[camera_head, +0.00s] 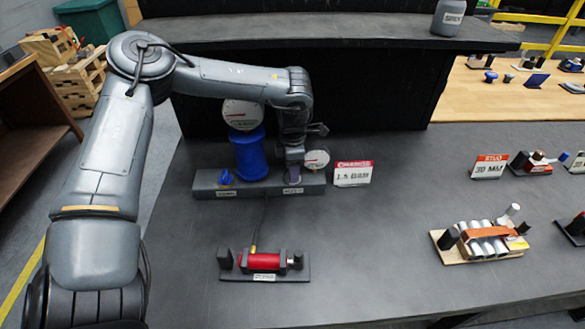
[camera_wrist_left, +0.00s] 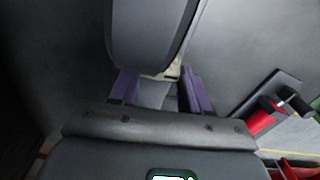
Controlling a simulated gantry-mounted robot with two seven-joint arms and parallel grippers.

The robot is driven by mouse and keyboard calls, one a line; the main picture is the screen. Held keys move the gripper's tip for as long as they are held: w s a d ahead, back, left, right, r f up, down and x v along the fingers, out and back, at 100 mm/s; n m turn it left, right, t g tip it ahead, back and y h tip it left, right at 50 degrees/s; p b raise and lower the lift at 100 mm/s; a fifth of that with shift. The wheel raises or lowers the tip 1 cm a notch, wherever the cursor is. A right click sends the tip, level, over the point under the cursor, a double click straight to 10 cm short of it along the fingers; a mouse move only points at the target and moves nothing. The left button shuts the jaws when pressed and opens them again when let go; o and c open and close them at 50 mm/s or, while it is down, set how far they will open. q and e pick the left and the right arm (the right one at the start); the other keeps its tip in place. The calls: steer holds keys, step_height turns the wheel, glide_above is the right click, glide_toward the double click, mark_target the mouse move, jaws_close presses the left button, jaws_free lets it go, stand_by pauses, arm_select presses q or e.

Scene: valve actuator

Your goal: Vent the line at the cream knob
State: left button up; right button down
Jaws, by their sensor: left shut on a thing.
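A dark grey base block (camera_head: 260,187) carries a blue cylinder (camera_head: 250,155) with a large round gauge (camera_head: 242,114) above it, a small blue knob (camera_head: 226,177) at its left and a smaller round gauge (camera_head: 317,158) at its right. My left gripper (camera_head: 293,172) points down at the right part of the block, beside the small gauge. In the left wrist view, a sliver of the cream knob (camera_wrist_left: 168,73) shows between its purple fingers, which are shut on it. The rest of the knob is hidden by the gripper and a large grey shape. My right gripper is not in view.
A red-and-white sign (camera_head: 353,173) stands right of the block. A red cylinder on a dark plate (camera_head: 290,276) lies nearer the front. A wooden board with silver cylinders (camera_head: 480,242) sits at right. The table between is clear.

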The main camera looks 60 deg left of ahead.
arm_select(q)
steer(key=n+b, duration=0.1)
steer(key=n, duration=1)
steer(key=shift+b, duration=0.35)
stand_by(0.4)
steer(key=o, duration=1.1)
steer(key=shift+c, duration=0.2)
step_height(320, 180, up, 11)
steer(key=p, duration=0.2)
steer(key=shift+f, duration=0.15)
